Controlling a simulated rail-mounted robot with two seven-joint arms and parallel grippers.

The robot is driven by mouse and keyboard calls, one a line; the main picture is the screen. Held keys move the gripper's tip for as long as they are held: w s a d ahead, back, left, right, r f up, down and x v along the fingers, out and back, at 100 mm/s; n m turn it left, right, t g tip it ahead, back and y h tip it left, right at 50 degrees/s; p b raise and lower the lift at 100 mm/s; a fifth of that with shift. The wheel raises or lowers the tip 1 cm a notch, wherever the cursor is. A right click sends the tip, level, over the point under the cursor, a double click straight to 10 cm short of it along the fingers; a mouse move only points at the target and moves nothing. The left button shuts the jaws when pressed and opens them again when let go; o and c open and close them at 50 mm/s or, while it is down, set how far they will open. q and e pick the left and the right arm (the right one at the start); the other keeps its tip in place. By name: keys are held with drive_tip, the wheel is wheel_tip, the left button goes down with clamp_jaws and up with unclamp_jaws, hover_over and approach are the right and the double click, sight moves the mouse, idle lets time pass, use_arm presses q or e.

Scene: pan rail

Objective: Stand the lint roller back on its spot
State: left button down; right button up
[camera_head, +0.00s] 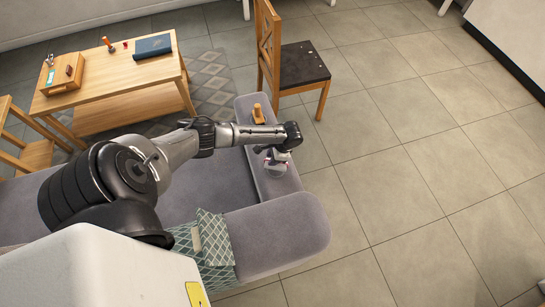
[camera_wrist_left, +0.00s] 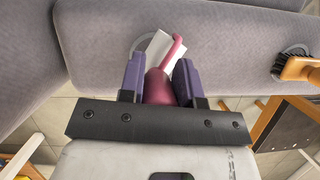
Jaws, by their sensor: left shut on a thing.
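The lint roller has a pink handle, a curved pink neck and a white roll. In the left wrist view the lint roller (camera_wrist_left: 157,90) is between the two purple fingers of my left gripper (camera_wrist_left: 160,78), which is shut on its handle. Its white roll points away from the gripper, over the grey sofa. A pale grey round spot (camera_wrist_left: 139,43) on the sofa shows partly behind the roll. Whether the roll touches it, I cannot tell. In the head view my left gripper (camera_head: 277,160) is over the sofa's long side section and mostly hides the roller. My right gripper is not in view.
A patterned green cloth (camera_head: 214,248) drapes the near sofa arm. A wooden table (camera_head: 110,78) and a dark-seated chair (camera_head: 302,65) stand beyond.

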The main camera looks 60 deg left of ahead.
use_arm(q)
drive_tip(key=shift+f, duration=0.2)
idle(0.3)
drive_tip(key=shift+f+b, duration=0.6)
drive_tip(key=shift+f, duration=0.2)
drive_tip(key=c, duration=0.7)
unclamp_jaws()
drive_tip(key=shift+c, duration=0.2)
drive_tip(key=shift+p+v, duration=1.85)
drive_tip(key=shift+v, duration=0.5)
drive_tip(key=shift+p+v, duration=1.15)
drive_tip(key=shift+v, duration=0.4)
drive_tip(key=shift+r, duration=0.15)
drive_tip(key=shift+w, duration=0.1)
